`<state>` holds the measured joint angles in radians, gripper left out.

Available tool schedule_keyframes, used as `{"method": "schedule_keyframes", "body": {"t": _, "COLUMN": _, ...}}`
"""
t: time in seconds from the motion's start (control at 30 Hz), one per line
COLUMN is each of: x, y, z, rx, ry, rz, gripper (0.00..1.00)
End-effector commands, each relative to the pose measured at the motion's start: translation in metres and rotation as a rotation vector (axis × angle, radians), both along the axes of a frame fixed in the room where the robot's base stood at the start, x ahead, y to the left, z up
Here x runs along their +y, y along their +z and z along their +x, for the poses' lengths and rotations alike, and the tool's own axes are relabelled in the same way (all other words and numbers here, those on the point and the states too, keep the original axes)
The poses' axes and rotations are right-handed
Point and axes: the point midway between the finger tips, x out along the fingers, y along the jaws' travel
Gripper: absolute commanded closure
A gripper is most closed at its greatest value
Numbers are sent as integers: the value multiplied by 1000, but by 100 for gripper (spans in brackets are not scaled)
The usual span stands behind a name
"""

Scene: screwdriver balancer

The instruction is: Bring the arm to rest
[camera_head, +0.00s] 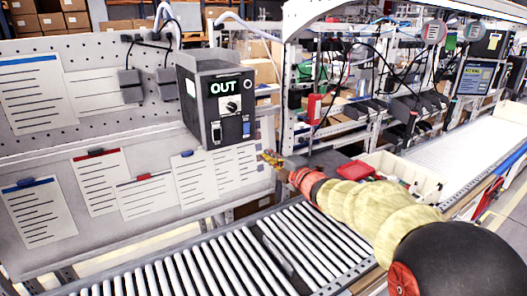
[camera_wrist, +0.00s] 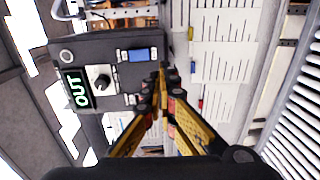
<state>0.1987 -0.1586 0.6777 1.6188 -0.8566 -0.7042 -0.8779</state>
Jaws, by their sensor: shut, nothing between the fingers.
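My gripper (camera_head: 270,158) is small in the head view, at the end of my arm, just right of the lower part of the grey control box (camera_head: 229,105). In the wrist view my gripper (camera_wrist: 163,72) shows two yellow and black fingers with their tips together and nothing between them. The control box (camera_wrist: 120,50) also shows there, turned sideways, with a lit green OUT display, a knob and switches. The fingertips overlap the box's edge in that view; I cannot tell whether they touch it.
A roller conveyor (camera_head: 213,262) runs below my arm. A white panel with paper sheets (camera_head: 97,182) stands behind it. A pale bin (camera_head: 408,172) and a red tray (camera_head: 356,170) sit beyond my arm at the right. Shelving with dark bins (camera_head: 370,108) stands further back.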

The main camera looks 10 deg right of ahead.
Motion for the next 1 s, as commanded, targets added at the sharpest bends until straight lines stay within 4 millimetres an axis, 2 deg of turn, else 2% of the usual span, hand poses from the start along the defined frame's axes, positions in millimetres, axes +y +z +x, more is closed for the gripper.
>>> {"method": "schedule_keyframes", "body": {"t": 0.17, "x": -2, "y": -1, "z": -8, "rx": 0, "ry": 0, "rz": 0, "gripper": 100}}
{"method": "schedule_keyframes", "body": {"t": 0.57, "x": -4, "y": -3, "z": -8, "rx": 18, "ry": -10, "rz": 27, "gripper": 100}}
{"method": "schedule_keyframes", "body": {"t": 0.67, "x": -24, "y": -23, "z": -5, "rx": 109, "ry": -91, "rz": 97, "gripper": 100}}
{"method": "schedule_keyframes", "body": {"t": 0.77, "x": -56, "y": -71, "z": -14, "rx": 271, "ry": -249, "rz": 219, "gripper": 100}}
{"method": "schedule_keyframes", "body": {"t": 0.8, "x": -71, "y": -90, "z": -24, "rx": 342, "ry": -330, "rz": 279, "gripper": 100}}
{"method": "schedule_keyframes", "body": {"t": 0.87, "x": -91, "y": -111, "z": -46, "rx": 435, "ry": -455, "rz": 375, "gripper": 100}}
{"method": "schedule_keyframes", "body": {"t": 0.97, "x": -111, "y": -139, "z": -94, "rx": 569, "ry": -655, "rz": 533, "gripper": 100}}
{"method": "schedule_keyframes", "body": {"t": 1.0, "x": -115, "y": -148, "z": -117, "rx": 618, "ry": -732, "rz": 596, "gripper": 100}}
